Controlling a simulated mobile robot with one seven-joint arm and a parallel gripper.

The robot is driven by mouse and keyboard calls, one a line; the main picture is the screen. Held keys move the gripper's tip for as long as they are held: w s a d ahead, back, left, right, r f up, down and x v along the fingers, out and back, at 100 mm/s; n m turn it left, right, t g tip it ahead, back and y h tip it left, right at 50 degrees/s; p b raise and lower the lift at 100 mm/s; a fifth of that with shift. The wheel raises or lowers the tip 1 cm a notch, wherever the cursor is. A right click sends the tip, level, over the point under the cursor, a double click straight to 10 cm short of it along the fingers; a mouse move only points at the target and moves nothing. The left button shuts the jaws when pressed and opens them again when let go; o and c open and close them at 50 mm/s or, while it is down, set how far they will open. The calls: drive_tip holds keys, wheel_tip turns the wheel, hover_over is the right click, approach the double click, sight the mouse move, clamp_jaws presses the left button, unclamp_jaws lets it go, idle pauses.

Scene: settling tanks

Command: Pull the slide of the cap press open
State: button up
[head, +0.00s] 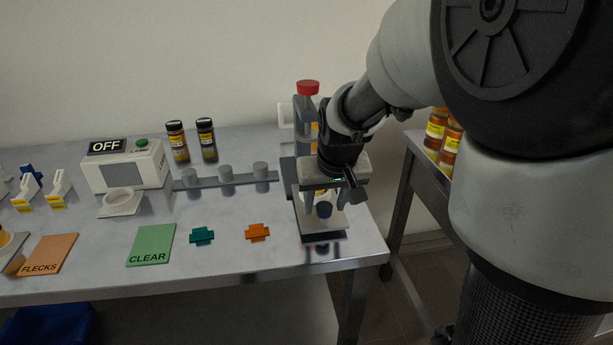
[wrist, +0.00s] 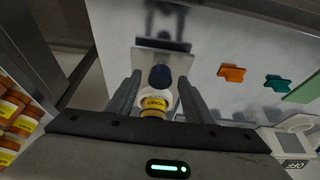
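The cap press (head: 307,130) stands at the right end of the bench, a grey upright frame with a red knob (head: 308,88) on top. Its pale slide (head: 322,222) is low at the front and bears a dark blue knob (head: 323,209), also visible in the wrist view (wrist: 160,76). A yellow-labelled jar (wrist: 153,103) shows just behind the blue knob, partly hidden. My gripper (wrist: 160,80) is open, its fingers apart on both sides of the blue knob in the wrist picture. I see no contact; the height gap is unclear. In the head view my gripper (head: 338,184) partly covers the press.
An orange piece (head: 257,232) and a green piece (head: 202,235) lie left of the press. A rail with grey pegs (head: 226,180), two brown bottles and a device reading OFF (head: 125,166) stand behind. Several amber jars (head: 437,130) stand on a side shelf at right.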

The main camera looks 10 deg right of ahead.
drive_tip(key=p+v, duration=0.4)
drive_tip(key=v, duration=1.3)
drive_tip(key=shift+s+r, duration=0.15)
drive_tip(key=shift+s, duration=0.1)
drive_tip(key=s+f+t+p, duration=0.1)
drive_tip(key=s, duration=1.4)
wheel_tip(320, 180, up, 17)
drive_tip(key=p, duration=1.7)
drive_tip(key=shift+w+f, duration=0.2)
drive_tip(key=shift+w, duration=0.15)
drive_tip(key=shift+a, duration=0.15)
